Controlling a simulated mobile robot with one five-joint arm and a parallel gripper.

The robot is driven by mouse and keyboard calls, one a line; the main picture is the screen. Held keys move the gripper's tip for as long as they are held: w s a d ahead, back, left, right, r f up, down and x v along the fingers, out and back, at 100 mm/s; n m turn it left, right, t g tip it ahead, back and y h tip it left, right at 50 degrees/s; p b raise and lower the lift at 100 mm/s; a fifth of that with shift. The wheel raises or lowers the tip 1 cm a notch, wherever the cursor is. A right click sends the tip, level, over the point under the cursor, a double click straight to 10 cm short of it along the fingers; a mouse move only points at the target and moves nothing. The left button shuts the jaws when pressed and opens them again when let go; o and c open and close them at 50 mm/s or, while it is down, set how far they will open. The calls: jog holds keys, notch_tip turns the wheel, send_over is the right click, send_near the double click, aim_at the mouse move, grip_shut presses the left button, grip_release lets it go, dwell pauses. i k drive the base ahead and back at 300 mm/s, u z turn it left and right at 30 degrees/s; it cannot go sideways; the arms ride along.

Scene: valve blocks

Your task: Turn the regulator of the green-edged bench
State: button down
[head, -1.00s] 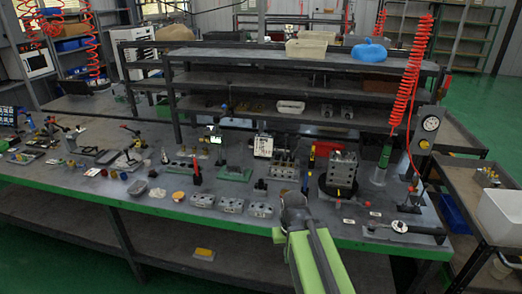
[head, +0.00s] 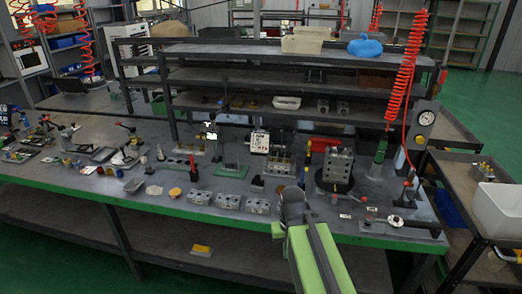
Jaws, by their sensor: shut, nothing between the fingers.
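The green-edged bench (head: 150,206) runs across the head view, with a bright green front edge. My gripper (head: 293,203) is a dark grey end on my green arm, over the front edge of the bench. It is shut and empty, well to the left of and in front of the gauge. Its fingertips are hard to see.
A grey valve block (head: 338,170) stands on a round dark base between my gripper and the gauge. A coiled red hose (head: 407,65) hangs beside the post. A long dark wrench-like tool (head: 405,225) lies at the front right. A cart with a white bin (head: 500,208) stands at right.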

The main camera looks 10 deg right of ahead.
aim_at(419, 139)
jog(key=z, duration=0.3)
jog(key=k, duration=0.1)
jog(key=u, duration=3.05)
jog(key=k, duration=1.35)
jog(key=z, duration=1.6)
jog(key=i, duration=1.05)
jog(key=u, duration=0.05)
